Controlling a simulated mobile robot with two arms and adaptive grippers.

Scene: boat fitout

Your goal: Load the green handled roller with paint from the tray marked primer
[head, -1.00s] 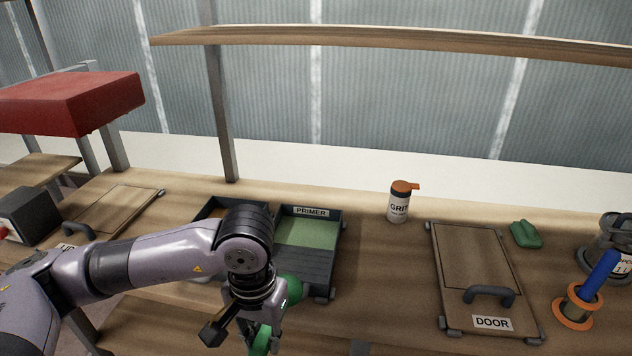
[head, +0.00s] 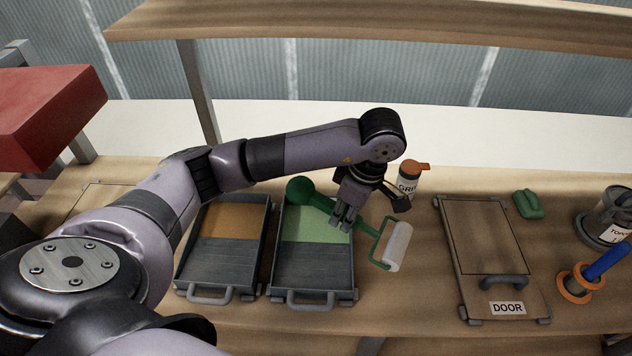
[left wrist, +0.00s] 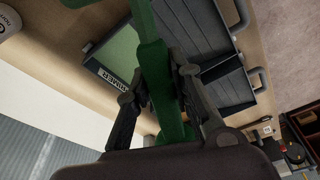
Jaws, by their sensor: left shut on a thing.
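The green handled roller (head: 371,230) has a thick green grip and a pale, clean-looking sleeve (head: 398,246). My left gripper (head: 342,222) is shut on its handle, above the right side of the primer tray. The sleeve hangs to the right of the tray, outside it. The primer tray (head: 313,294) is dark with green paint in its far part and a ribbed ramp in front. Its PRIMER label (left wrist: 113,79) shows in the left wrist view, where the green handle (left wrist: 155,70) runs between the fingers. My right gripper is not in view.
A second tray (head: 208,284) with orange paint stands left of the primer tray. A GRIT shaker (head: 411,180) stands behind the roller. A DOOR panel (head: 488,240), a green object (head: 528,204) and a blue-handled tool (head: 592,277) lie right. An overhead shelf (head: 330,22) spans the back.

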